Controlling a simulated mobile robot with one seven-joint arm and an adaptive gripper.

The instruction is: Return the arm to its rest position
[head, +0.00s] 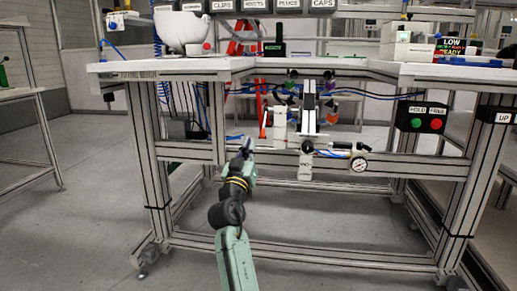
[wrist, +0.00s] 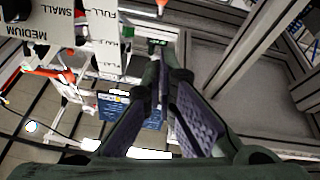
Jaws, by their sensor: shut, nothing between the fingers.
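My arm reaches forward from the bottom of the head view, in front of the workbench. My gripper (head: 243,142) is at its far end, below the level of the tabletop and near the bench's front frame. In the wrist view my gripper (wrist: 165,72) shows its two dark fingers running together toward their tips. It is shut and holds nothing. The fingertips are small in the head view.
The workbench (head: 240,68) has a metal frame with crossbars close to my gripper. A white helmet shell (head: 185,28) stands on it at left. Open floor (head: 85,215) lies at left.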

